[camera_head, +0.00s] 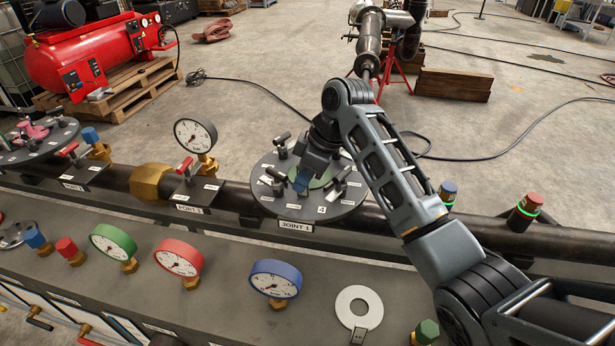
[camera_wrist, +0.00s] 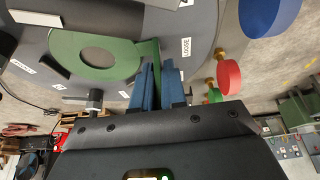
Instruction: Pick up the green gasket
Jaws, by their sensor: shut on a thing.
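The green gasket (camera_wrist: 124,62) is a flat ring with a tab, lying at the round JOINT 1 flange (camera_head: 350,207). In the head view, part of the gasket (camera_head: 322,181) shows behind my gripper (camera_head: 303,181). My gripper's blue fingers (camera_wrist: 157,80) are closed on the gasket's tab in the wrist view. The ring reaches out to the left of the fingers, over the dark flange face. I cannot tell whether the gasket touches the flange or is slightly raised.
Several clamps with black handles stand around the flange. A gauge on a brass fitting (camera_head: 195,136) stands left of the flange. A dark pipe runs along both sides.

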